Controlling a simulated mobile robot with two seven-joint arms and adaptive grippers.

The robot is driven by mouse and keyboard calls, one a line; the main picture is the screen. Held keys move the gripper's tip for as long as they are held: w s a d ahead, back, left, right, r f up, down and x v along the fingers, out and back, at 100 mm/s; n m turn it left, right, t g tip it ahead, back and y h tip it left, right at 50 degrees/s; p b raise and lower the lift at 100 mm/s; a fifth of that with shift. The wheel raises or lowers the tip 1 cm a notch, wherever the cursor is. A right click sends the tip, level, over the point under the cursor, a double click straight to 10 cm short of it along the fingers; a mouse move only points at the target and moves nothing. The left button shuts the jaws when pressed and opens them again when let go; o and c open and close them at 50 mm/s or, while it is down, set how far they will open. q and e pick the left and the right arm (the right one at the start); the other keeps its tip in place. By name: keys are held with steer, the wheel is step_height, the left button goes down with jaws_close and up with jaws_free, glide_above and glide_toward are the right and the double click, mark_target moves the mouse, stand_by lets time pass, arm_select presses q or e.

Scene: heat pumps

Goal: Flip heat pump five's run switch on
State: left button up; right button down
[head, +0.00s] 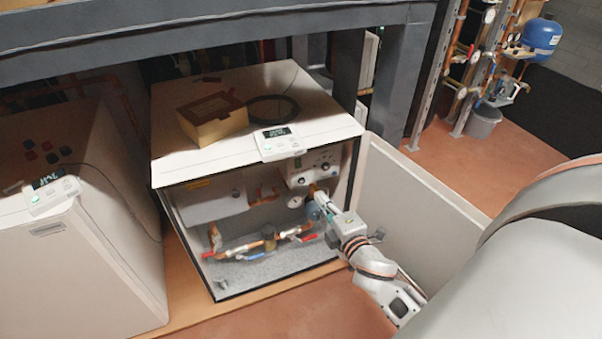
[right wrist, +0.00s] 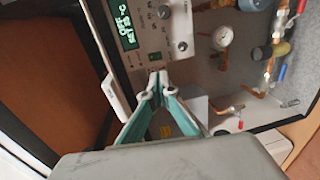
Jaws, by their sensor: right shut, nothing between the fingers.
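The open heat pump (head: 258,80) stands in the middle of the head view; I cannot read a number on it. Its control panel (head: 310,170) is inside at the upper right. In the right wrist view the panel (right wrist: 150,36) has a lit display (right wrist: 124,22) that seems to read OFF, with knobs and small controls. I cannot tell which control is the run switch. My right gripper (right wrist: 157,79) is shut and empty, its fingertips at the panel's lower edge; contact is unclear. In the head view the right gripper (head: 314,191) reaches in below the panel. My left gripper is not in view.
Pipes and valves (head: 265,240) fill the lower cabinet. A cardboard box (head: 213,118) lies on top. Another closed unit (head: 80,230) stands at left. A steel frame (head: 200,27) crosses above.

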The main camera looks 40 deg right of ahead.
steer(key=b, duration=0.1)
glide_toward(299, 168)
steer(key=x, duration=0.5)
steer(key=shift+w, duration=0.1)
steer(key=shift+b+x, duration=0.3)
steer(key=shift+x, duration=0.5)
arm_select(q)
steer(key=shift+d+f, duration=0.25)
arm_select(e)
steer(key=shift+r, duration=0.15)
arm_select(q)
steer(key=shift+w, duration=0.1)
arm_select(e)
steer(key=shift+w, duration=0.2)
steer(key=shift+w+d, duration=0.1)
steer(key=shift+w, duration=0.2)
steer(key=shift+s, duration=0.1)
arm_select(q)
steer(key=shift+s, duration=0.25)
